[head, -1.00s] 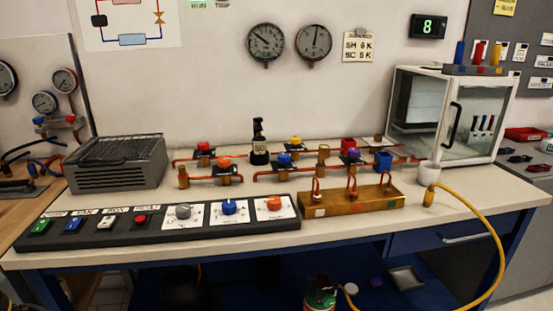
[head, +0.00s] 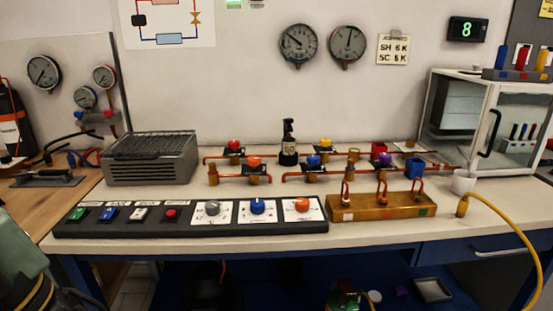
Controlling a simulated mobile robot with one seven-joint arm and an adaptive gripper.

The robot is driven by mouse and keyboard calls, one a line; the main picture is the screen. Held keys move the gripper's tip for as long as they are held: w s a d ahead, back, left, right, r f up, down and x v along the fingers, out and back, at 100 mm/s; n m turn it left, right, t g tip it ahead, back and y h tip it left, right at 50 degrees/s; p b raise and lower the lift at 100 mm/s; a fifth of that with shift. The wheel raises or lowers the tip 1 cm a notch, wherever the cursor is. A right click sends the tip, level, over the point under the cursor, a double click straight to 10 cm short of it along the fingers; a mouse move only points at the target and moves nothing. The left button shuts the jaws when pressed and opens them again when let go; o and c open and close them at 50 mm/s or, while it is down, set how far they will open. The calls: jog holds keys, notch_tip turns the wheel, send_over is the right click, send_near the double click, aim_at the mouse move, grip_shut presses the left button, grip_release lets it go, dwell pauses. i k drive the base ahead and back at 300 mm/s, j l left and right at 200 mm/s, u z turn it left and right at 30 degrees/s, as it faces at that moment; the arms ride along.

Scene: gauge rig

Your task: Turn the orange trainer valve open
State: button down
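The orange valve (head: 254,162) has an orange knob on a black plate, on a copper pipe run of the bench-top rig, in the left part of the rig. The knob's exact angle is too small to tell. A red valve (head: 234,146) sits just behind it to the left, and a blue valve (head: 313,161) to its right. My gripper is not in view, and nothing touches the orange valve.
The bench also holds a grey grilled unit (head: 150,160), a dark bottle (head: 288,142), a brass block (head: 380,208) and a glass-fronted cabinet (head: 490,120). A yellow hose (head: 515,232) hangs over the right front edge. A greenish object, unclear, stands at the lower left.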

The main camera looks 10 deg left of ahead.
aim_at(253, 161)
jog(key=u, duration=1.3)
jog(key=i+l+u, duration=0.15)
jog(key=l, duration=0.4)
jog(key=l+u, duration=0.1)
jog(key=l, duration=0.45)
jog(key=i+l, duration=0.1)
jog(key=l, duration=0.35)
jog(key=i+l, duration=0.15)
jog(key=l, duration=0.3)
jog(key=i, duration=0.4)
